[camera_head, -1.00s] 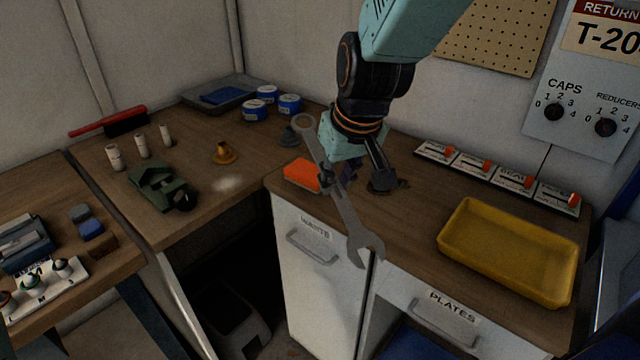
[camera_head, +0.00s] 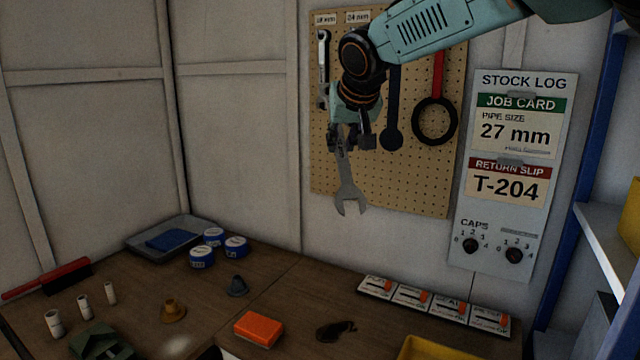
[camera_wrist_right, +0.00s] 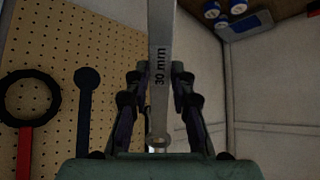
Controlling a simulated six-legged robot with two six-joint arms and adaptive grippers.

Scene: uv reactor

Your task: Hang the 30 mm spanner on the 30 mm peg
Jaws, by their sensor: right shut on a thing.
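My right gripper (camera_head: 350,138) is shut on the spanner (camera_head: 349,188), which hangs roughly upright with its open jaw down. In the right wrist view the fingers (camera_wrist_right: 158,85) close on both sides of the spanner shaft (camera_wrist_right: 160,40), marked "30 mm". The gripper is in front of the pegboard (camera_head: 410,190) on the back wall. My arm covers the board's upper middle, so the 30 mm peg and its label cannot be made out. My left gripper is not in view.
On the pegboard hang a slim tool (camera_head: 323,60) at left, a black round-ended tool (camera_head: 392,120) and a red-handled ring tool (camera_head: 435,122). A stock log panel (camera_head: 512,210) is at right. The bench below holds an orange block (camera_head: 258,328) and a switch row (camera_head: 435,304).

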